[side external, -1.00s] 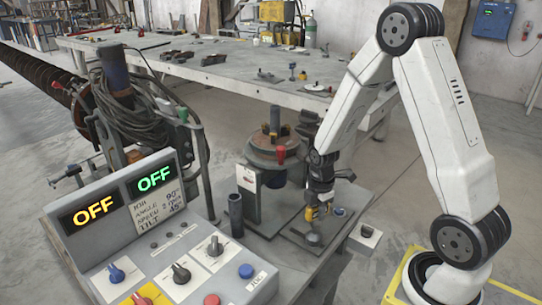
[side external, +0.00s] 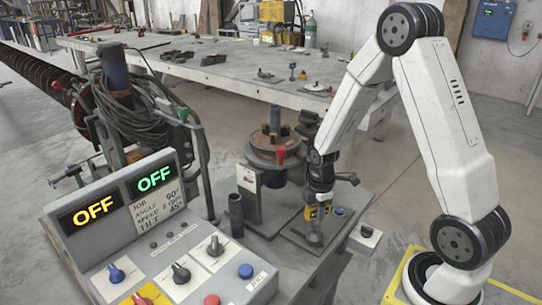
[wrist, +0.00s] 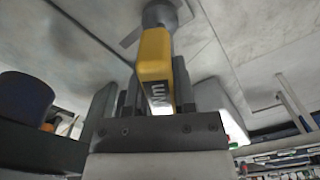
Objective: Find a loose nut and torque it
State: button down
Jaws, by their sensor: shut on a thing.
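My gripper (side external: 318,200) is shut on a yellow and grey hand tool (side external: 311,213), which looks like a torque tool.
A control panel (side external: 160,225) with two OFF displays and several knobs stands in the left foreground. A dark upright tube (side external: 236,215) is beside it. A long workbench (side external: 220,72) with loose parts runs behind.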

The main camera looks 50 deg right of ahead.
jog(key=shift+m, duration=1.2)
jog(key=shift+n, duration=0.5)
jog(key=shift+r, duration=3.55)
jog(key=shift+a, duration=0.1)
